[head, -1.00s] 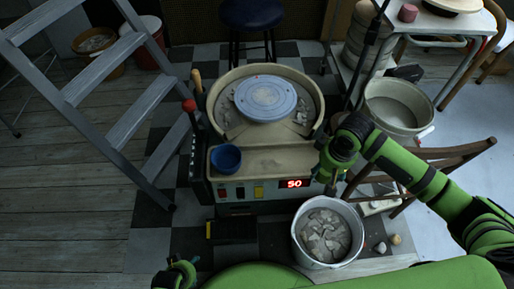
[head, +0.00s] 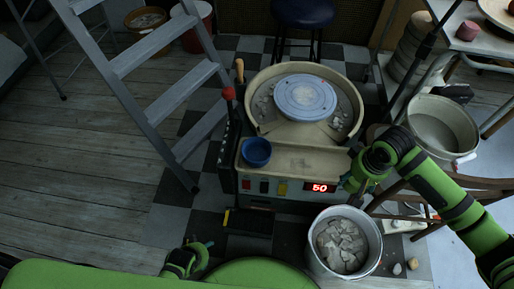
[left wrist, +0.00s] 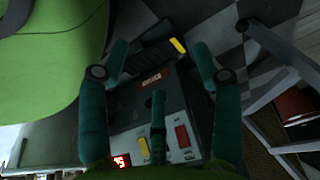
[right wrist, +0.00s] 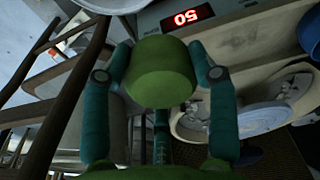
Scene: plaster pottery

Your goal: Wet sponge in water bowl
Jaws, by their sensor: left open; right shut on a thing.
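A round green sponge (right wrist: 162,73) sits between the fingers of my right gripper (right wrist: 155,62), which is shut on it. In the head view my right gripper (head: 358,182) hangs at the right front corner of the pottery wheel, and I cannot clearly make out the sponge there. The small blue bowl (head: 257,151) stands on the wheel's front deck, left of that gripper and apart from it. Its inside is dark, so I cannot see the water level. Part of the bowl shows in the right wrist view (right wrist: 311,32). My left gripper (left wrist: 160,50) is open and empty, low before the wheel's front panel.
The pottery wheel (head: 307,97) carries a pale blue disc with clay scraps around it. A bucket of clay pieces (head: 343,243) stands on the floor below my right gripper. A metal ladder (head: 155,90) is at left, a wooden chair (head: 470,190) at right.

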